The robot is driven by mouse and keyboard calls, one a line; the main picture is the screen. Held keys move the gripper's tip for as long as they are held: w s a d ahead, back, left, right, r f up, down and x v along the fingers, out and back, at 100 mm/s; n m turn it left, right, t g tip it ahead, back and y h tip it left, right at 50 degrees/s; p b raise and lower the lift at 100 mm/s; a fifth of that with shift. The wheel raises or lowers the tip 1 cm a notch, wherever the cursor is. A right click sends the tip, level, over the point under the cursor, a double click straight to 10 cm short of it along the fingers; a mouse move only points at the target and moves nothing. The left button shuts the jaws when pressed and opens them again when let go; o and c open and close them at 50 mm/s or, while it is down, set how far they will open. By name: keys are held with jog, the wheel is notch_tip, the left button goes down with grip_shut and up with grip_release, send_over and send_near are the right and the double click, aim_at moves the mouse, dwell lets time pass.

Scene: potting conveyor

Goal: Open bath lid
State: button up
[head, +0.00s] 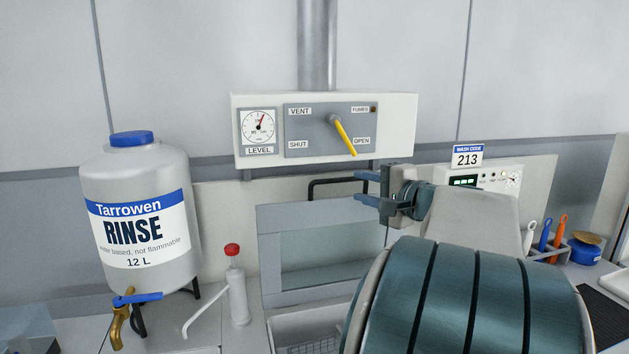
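The bath (268,274) is a grey box with a glass window in the middle of the head view. A black bar handle (328,182) stands above its top left; its right end runs behind my gripper. The lid's top surface (290,209) seems to lie along the top of the box, but I cannot clearly tell its edges. My gripper (361,188) is to the right of the handle, with its two blue fingers pointing left and apart. My arm hides the bath's right side.
A vent panel (405,130) hangs above, its yellow lever (344,136) pointing toward OPEN. A rinse jug (130,170) and a red-topped pump bottle (236,290) stand left. A wire basket (318,345) is in front. A control box (535,178) and tools (546,236) stand right.

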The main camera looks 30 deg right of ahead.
aim_at(338, 181)
jog(key=w, duration=0.3)
jog(key=w+a+p, duration=0.1)
jog(key=w, duration=0.3)
jog(key=w+f, duration=0.1)
jog(key=w, duration=0.2)
jog(key=shift+w+a+p, duration=0.3)
jog(key=shift+p, duration=0.1)
jog(key=shift+f, duration=0.1)
grip_shut()
